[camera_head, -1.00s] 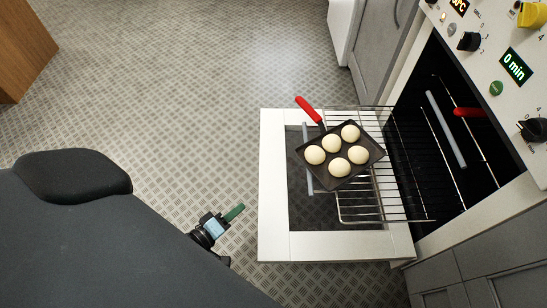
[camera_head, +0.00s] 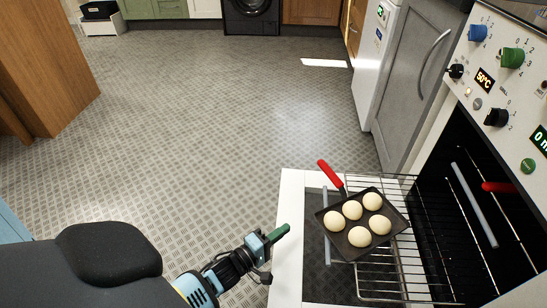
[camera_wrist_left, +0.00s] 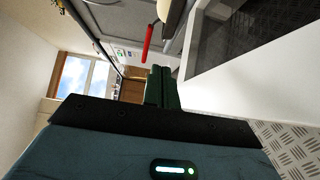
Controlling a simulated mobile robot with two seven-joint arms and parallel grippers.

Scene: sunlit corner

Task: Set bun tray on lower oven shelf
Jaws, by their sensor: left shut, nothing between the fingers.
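The bun tray (camera_head: 330,227) is dark and square, with several pale round buns on it. It rests on a wire shelf (camera_head: 385,292) pulled out of the oven, above the open oven door (camera_head: 289,215). Its red handle (camera_head: 330,174) points up and left in the head view and also shows in the left wrist view (camera_wrist_left: 147,42). My left gripper (camera_head: 281,233) is shut and empty at the door's left edge, apart from the tray. Its green fingers (camera_wrist_left: 161,87) are together in the wrist view. My right gripper is not in view.
The oven interior (camera_head: 455,215) is dark, with a light bar and a red item (camera_head: 498,187) inside. The control panel (camera_head: 495,75) with knobs is above it. A grey cabinet (camera_head: 414,80) stands beyond the oven. The floor (camera_head: 210,120) to the left is clear.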

